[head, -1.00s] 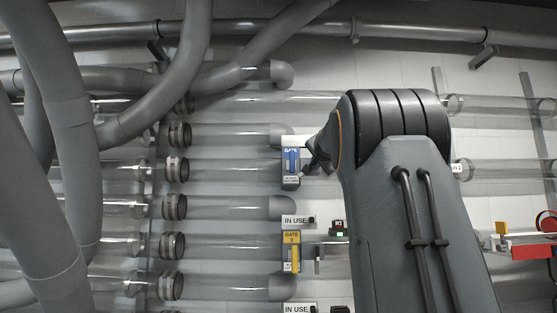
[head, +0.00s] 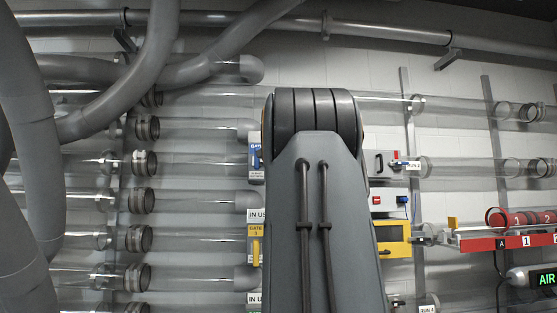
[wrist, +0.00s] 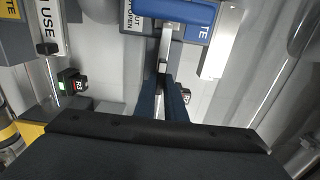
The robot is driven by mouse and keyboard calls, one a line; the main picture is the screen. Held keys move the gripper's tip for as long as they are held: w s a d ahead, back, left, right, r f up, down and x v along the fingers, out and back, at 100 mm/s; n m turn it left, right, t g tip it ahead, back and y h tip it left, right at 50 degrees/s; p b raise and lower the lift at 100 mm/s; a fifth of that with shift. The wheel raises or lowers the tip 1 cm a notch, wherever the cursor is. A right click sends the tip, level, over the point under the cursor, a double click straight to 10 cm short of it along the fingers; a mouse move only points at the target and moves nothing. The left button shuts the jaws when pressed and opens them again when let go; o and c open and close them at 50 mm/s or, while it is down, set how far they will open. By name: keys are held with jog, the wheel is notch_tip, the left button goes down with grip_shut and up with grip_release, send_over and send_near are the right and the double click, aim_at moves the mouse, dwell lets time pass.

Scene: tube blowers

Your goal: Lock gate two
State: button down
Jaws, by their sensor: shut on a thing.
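The blue gate panel (head: 256,158), marked GATE with its number not readable, is on the wall just left of my arm in the head view. In the head view my arm hides the gripper and the grip.
The yellow GATE 3 panel (head: 254,245) is below, with an IN USE sign (head: 257,215) above it. A small R3 box with a green light (wrist: 73,83) is nearby. Clear tubes (head: 195,200) run left. A red rack (head: 500,242) with red canisters stands right.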

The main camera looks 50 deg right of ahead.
jog(key=shift+f, duration=0.1)
dwell(0.3)
jog(key=c, duration=1.8)
grip_release()
jog(key=shift+a, duration=0.1)
jog(key=shift+b+v, duration=1.6)
jog(key=shift+v, duration=2.25)
